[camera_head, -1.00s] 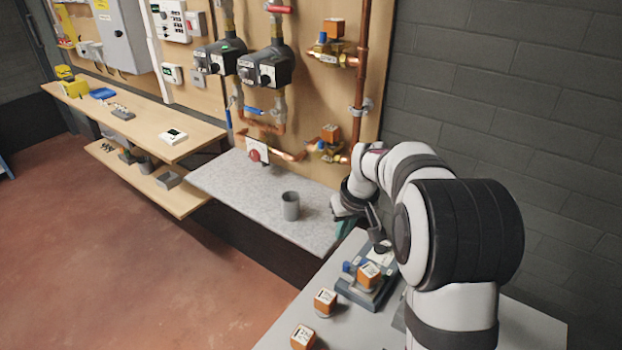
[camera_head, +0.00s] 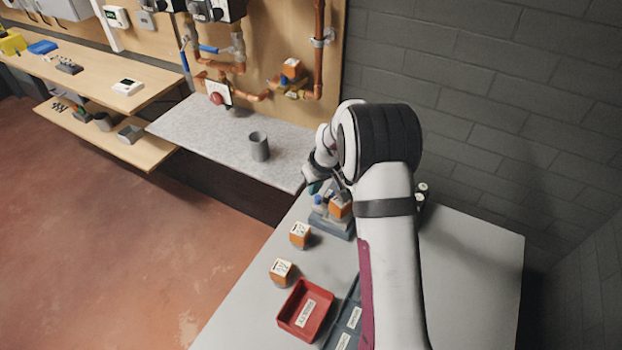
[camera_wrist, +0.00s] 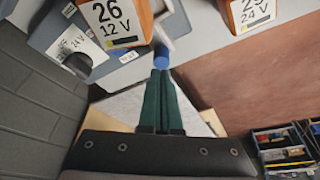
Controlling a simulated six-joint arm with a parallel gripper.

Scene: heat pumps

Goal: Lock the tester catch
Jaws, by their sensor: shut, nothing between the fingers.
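The tester (camera_head: 333,229) is a blue-grey base on the near grey table, and it also shows at the upper left of the wrist view (camera_wrist: 45,35). An orange block marked 26, 12 V (camera_wrist: 113,18) sits on it, seen also in the head view (camera_head: 341,209). A blue knob (camera_wrist: 161,57), which looks like the catch, stands at the tester's edge beside the block. My gripper (camera_wrist: 162,73) has its green fingers together and empty. Their tips are at the blue knob; I cannot tell whether they touch. In the head view my arm partly hides the tester and gripper (camera_head: 313,187).
Two orange blocks (camera_head: 300,234) (camera_head: 281,271) stand on the near table, left of the tester. A red tray (camera_head: 305,309) lies closer, beside a labelled blue-grey tray (camera_head: 350,316). A grey cup (camera_head: 259,147) stands on the pale bench. A dark brick wall is to the right.

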